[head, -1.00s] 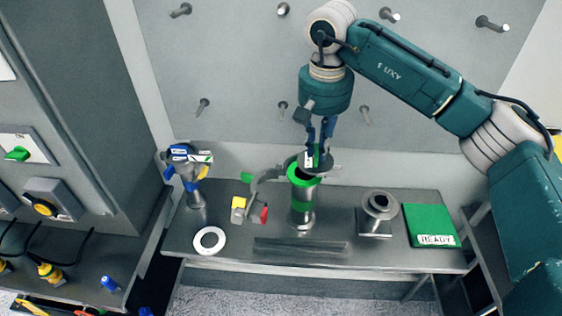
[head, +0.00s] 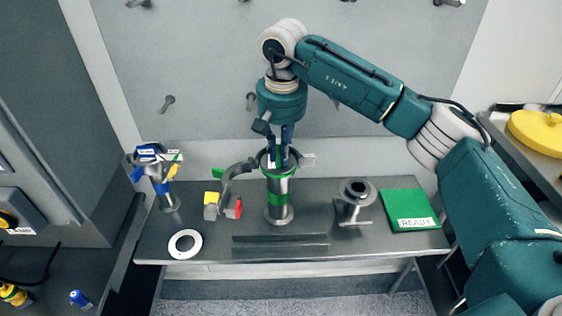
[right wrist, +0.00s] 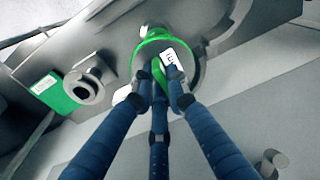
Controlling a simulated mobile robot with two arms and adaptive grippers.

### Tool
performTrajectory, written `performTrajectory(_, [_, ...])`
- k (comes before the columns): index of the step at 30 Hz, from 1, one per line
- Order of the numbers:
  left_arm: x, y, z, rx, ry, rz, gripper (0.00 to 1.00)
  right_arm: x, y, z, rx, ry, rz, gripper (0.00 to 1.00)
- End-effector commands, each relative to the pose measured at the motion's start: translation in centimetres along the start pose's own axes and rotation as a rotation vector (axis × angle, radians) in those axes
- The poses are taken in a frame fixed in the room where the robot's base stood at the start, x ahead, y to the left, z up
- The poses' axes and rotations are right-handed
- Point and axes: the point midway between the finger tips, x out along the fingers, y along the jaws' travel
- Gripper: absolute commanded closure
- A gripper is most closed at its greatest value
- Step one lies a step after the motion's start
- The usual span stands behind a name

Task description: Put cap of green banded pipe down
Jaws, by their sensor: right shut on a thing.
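The green banded pipe (head: 278,205) stands upright on the grey bench, with a green band around its middle and a green rim at its top. My right gripper (head: 280,158) points down over the pipe. It is shut on the cap, a grey disc (right wrist: 190,72) with a green grip and a white label. In the right wrist view the green rim (right wrist: 152,45) shows beyond the cap, which overlaps it to one side. I cannot tell whether the cap touches the rim. My left gripper is not in view.
A curved grey clamp (head: 226,182) stands close left of the pipe. A blue-banded vessel (head: 158,180) and a white ring (head: 185,232) are at the left of the bench. A flanged fitting (head: 354,205) and a green READY pad (head: 405,205) are at the right.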

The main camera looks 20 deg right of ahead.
Motion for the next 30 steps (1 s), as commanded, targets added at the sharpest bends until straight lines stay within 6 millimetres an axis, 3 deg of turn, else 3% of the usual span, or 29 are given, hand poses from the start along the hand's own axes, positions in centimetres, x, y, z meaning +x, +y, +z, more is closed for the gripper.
performTrajectory(1, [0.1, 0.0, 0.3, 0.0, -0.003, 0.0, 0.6, 1.7, 0.3, 1.0, -0.006, -0.037, 0.02, 1.0])
performTrajectory(3, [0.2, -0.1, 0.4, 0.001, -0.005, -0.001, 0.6, 1.8, 0.3, 1.1, -0.007, -0.038, 0.02, 1.0])
performTrajectory(4, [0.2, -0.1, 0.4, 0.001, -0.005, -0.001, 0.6, 1.8, 0.3, 1.1, -0.007, -0.039, 0.02, 0.8])
performTrajectory(5, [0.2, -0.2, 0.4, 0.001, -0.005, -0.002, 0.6, 1.8, 0.2, 1.1, -0.007, -0.039, 0.019, 0.79])
performTrajectory(14, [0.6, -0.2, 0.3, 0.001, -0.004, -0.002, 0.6, 1.2, 0.1, 1.0, -0.007, -0.037, 0.018, 0.79])
performTrajectory(17, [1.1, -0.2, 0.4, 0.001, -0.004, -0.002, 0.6, -0.3, 0.1, 0.8, -0.007, -0.034, 0.017, 0.79])
performTrajectory(24, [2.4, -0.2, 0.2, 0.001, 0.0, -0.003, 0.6, -5.9, 0.0, 0.5, -0.005, -0.027, 0.014, 0.79])
performTrajectory(30, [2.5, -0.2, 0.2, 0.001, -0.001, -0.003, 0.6, -9.5, 0.0, 0.4, -0.004, -0.026, 0.015, 0.79])
